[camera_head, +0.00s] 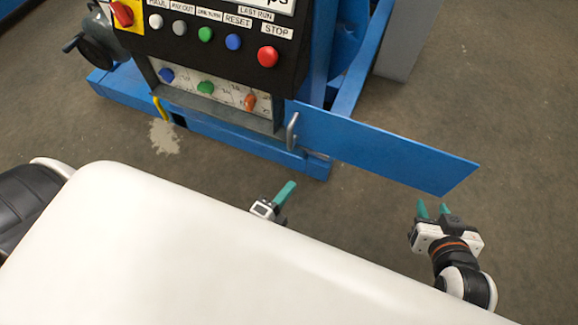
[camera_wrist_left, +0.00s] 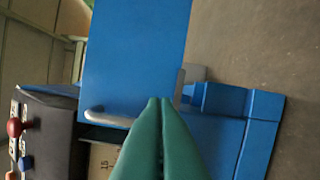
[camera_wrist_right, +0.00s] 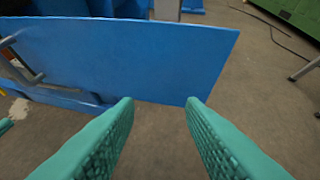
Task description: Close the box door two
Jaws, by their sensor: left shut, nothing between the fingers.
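The blue box door (camera_head: 385,148) stands swung open to the right of the control box (camera_head: 225,118), whose opening shows several coloured knobs. A grey handle (camera_head: 292,132) sits near the door's left end. My left gripper (camera_head: 289,185) is shut and empty, below the handle in the head view. In the left wrist view its fingertips (camera_wrist_left: 159,100) appear just right of the handle (camera_wrist_left: 105,117), over the blue door (camera_wrist_left: 135,50); contact cannot be told. My right gripper (camera_head: 433,208) is open and empty, below the door's right part. The right wrist view shows the door (camera_wrist_right: 130,60) beyond its fingertips (camera_wrist_right: 160,101).
Above the box is a black panel with buttons, including a red stop button (camera_head: 268,57). A blue machine base (camera_head: 245,145) runs along the floor below. A large white surface (camera_head: 190,250) fills the lower left. Open floor (camera_head: 520,120) lies right of the door.

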